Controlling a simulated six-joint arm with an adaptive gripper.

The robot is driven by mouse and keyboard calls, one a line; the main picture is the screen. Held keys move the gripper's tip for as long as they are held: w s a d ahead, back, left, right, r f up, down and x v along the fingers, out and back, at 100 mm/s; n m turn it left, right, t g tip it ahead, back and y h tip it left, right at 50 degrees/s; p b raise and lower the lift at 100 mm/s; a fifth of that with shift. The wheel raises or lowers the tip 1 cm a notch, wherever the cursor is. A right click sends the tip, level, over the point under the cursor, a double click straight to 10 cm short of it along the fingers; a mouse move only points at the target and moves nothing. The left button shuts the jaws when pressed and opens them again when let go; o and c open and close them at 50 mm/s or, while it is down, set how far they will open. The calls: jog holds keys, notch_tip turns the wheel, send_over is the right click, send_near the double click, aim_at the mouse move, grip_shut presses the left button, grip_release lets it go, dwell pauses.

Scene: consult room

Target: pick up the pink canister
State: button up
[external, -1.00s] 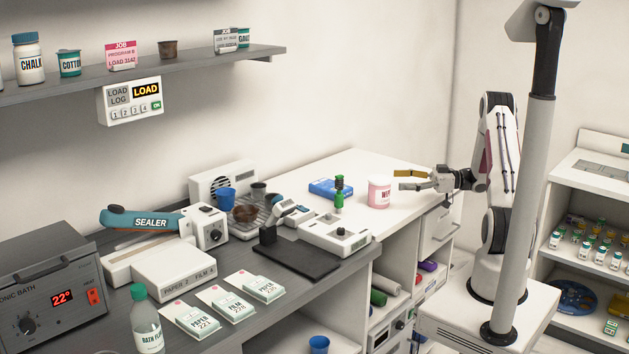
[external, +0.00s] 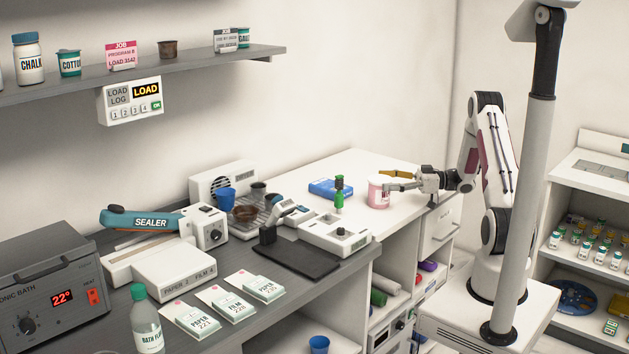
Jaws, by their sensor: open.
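The pink canister (external: 377,194) stands upright on the white counter, with a pale label on its side. My gripper (external: 397,180) reaches in from the right at the canister's height. One finger lies behind the upper right edge and one crosses the front right side. I cannot tell whether they touch it.
A blue box (external: 331,188) lies left of the canister. The white counter (external: 370,162) is clear behind the canister. Open shelves lie below the counter's front edge.

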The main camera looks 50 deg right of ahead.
dwell(0.3)
jog(key=c, duration=1.2)
jog(key=shift+r, duration=0.1)
jog(key=shift+r, duration=4.95)
